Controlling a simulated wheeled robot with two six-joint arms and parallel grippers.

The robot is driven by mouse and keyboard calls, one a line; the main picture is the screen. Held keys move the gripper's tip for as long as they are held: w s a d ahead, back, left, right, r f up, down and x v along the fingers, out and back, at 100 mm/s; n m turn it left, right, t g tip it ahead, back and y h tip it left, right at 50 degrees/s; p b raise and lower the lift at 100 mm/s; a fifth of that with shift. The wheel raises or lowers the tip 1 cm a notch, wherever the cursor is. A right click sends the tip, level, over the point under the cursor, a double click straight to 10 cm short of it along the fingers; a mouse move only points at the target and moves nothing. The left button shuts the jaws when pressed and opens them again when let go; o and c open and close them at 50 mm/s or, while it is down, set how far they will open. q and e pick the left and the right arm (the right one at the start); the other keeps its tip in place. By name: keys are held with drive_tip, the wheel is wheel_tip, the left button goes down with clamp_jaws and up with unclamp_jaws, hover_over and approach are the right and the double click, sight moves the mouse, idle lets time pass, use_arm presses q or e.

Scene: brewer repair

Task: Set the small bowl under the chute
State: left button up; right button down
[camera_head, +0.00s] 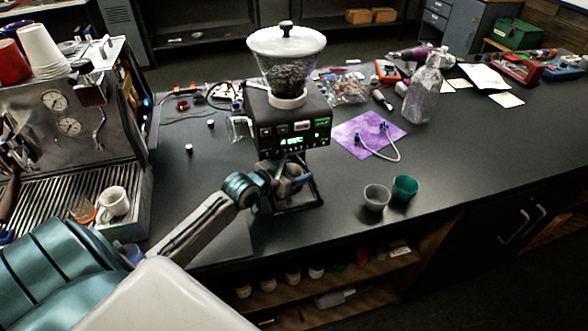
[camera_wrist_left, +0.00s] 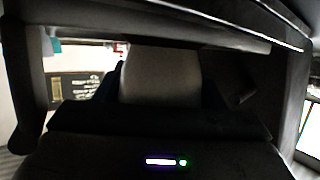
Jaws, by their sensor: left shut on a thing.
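The grinder (camera_head: 290,128) stands on the dark counter with a clear hopper of beans on top and a lit green display. Its chute area is under the black head, above a dark base frame (camera_head: 318,192). My left gripper (camera_head: 284,184) reaches in from the left, under the grinder's head. It is shut on a greyish rounded thing, probably the small bowl, mostly hidden by the gripper and grinder. In the left wrist view a pale grey rounded surface (camera_wrist_left: 160,75) fills the space ahead of the gripper. I cannot tell if it touches the base. My right gripper is not in view.
A grey cup (camera_head: 376,198) and a teal cup (camera_head: 405,187) stand right of the grinder near the counter's front edge. A purple mat (camera_head: 350,128) with a bent tube lies behind them. An espresso machine (camera_head: 70,130) stands left. The counter's front right is clear.

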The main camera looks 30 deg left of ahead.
use_arm(q)
drive_tip(key=shift+f, duration=0.15)
drive_tip(key=o, duration=1)
drive_tip(key=shift+r, duration=0.2)
drive_tip(key=shift+s+a+r+p, duration=0.1)
drive_tip(key=shift+s+r+p, duration=0.05)
drive_tip(key=shift+s+p, duration=0.3)
drive_tip(key=p+v, duration=0.9)
drive_tip(key=v, duration=0.1)
drive_tip(key=shift+s+a+r, duration=0.1)
drive_tip(key=shift+s+r, duration=0.05)
drive_tip(key=shift+s, duration=0.35)
